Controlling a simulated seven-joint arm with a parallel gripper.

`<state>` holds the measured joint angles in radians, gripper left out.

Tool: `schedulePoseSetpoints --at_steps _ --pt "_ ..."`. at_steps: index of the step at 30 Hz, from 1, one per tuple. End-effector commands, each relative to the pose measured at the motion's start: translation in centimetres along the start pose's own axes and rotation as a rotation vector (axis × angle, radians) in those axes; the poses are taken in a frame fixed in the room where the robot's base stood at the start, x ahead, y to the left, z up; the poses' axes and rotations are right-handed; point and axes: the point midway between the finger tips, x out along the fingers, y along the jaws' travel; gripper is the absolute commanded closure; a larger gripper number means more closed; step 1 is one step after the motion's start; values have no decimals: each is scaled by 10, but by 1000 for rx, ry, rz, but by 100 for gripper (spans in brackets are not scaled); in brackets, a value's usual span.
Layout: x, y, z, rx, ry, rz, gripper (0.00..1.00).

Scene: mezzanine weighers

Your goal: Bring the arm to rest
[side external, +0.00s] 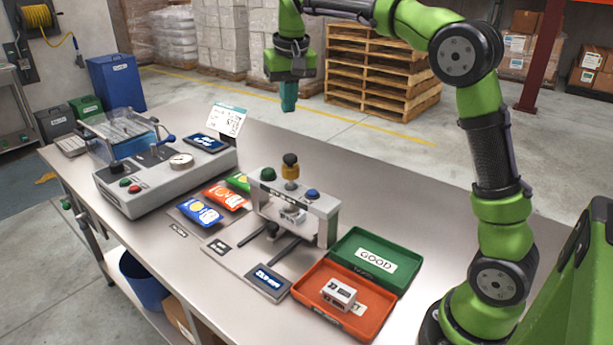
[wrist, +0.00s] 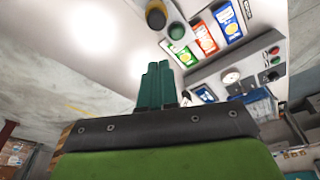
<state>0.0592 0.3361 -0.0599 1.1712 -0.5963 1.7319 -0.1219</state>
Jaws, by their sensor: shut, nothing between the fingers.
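My gripper (side external: 288,103) hangs in the air above the far edge of the table, its teal fingers pointing down. It is shut and holds nothing. In the wrist view its closed fingers (wrist: 157,85) stand side by side, and no object shows between them. The arm is raised and bent, reaching from the right end of the table toward the back. My gripper is apart from everything on the table.
The grey steel table (side external: 372,198) carries a weigher with a clear box (side external: 119,133), several snack packets (side external: 226,195), a press-like fixture (side external: 328,222), a green GOOD tray (side external: 348,243) and an orange tray (side external: 315,297) holding a small white box (side external: 339,293). Wooden pallets (side external: 375,85) stand behind.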

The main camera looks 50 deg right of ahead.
Motion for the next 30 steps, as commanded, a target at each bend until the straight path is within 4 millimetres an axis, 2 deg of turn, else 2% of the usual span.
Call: schedulePoseSetpoints --at_steps 2,4,7,11,15,18,22,24,27,30 --pt "12 -2 0 -17 3 -6 100" --pt "22 -2 10 -37 1 -24 100" --pt "24 -2 38 -67 19 -77 100" --pt "20 0 86 -95 62 -165 100" --pt "19 7 144 -107 117 -257 100" --pt "22 14 185 -109 161 -317 100" --pt "29 23 229 -106 212 -378 100" --pt "31 27 246 -105 232 -401 100" --pt "31 31 260 -107 253 -422 100" --pt "25 32 263 -112 278 -434 100"
